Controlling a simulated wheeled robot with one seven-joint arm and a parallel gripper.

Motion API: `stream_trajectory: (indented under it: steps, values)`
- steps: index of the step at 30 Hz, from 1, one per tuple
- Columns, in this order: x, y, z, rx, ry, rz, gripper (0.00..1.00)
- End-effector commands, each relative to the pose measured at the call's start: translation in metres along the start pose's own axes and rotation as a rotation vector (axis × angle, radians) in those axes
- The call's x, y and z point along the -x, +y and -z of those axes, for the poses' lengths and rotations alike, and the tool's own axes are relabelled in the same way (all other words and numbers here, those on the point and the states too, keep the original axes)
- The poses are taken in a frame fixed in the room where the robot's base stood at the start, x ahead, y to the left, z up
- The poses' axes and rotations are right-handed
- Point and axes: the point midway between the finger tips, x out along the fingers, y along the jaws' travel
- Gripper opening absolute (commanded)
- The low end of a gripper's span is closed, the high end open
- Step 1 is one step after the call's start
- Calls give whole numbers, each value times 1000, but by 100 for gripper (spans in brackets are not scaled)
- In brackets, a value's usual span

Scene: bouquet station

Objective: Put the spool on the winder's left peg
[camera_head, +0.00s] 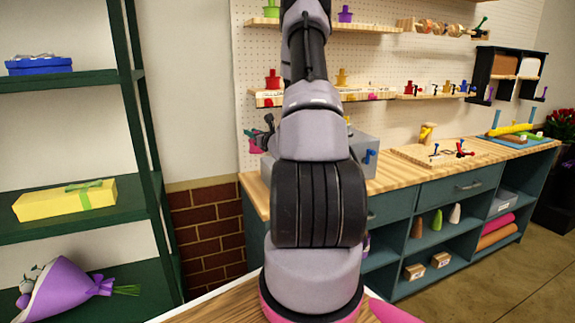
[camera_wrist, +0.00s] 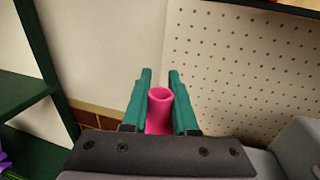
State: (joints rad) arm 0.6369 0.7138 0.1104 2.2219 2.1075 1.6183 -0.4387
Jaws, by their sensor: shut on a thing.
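A grey box, which looks like the winder (camera_head: 363,143), stands on the wooden counter, partly hidden behind my arm. A blue peg (camera_head: 370,156) shows on its right side. Its left peg cannot be made out. A grey surface (camera_wrist: 302,145) at the wrist view's lower right may be the winder.
A pegboard wall (camera_head: 385,60) with shelves of coloured spools and pegs is behind the counter (camera_head: 385,181). A green shelf rack (camera_head: 75,215) stands at left, near the gripper's side. A wooden board with small pegs (camera_head: 440,154) lies further right on the counter.

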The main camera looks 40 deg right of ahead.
Motion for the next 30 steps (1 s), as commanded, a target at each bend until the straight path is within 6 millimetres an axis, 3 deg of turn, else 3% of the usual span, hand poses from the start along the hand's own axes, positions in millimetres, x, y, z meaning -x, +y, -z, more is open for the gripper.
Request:
stream_trajectory:
  steps: [1,3,6,9,12,18,30]
  values:
    - [9,-30,-12,6,-4,20,0]
    - [20,-59,-24,4,-3,31,0]
    - [34,-89,-36,1,-2,49,0]
    - [43,-107,-42,0,-1,60,0]
    - [48,-115,-38,-4,2,64,0]
    - [48,-116,-2,-8,2,66,0]
    - [48,-115,47,-6,1,66,0]
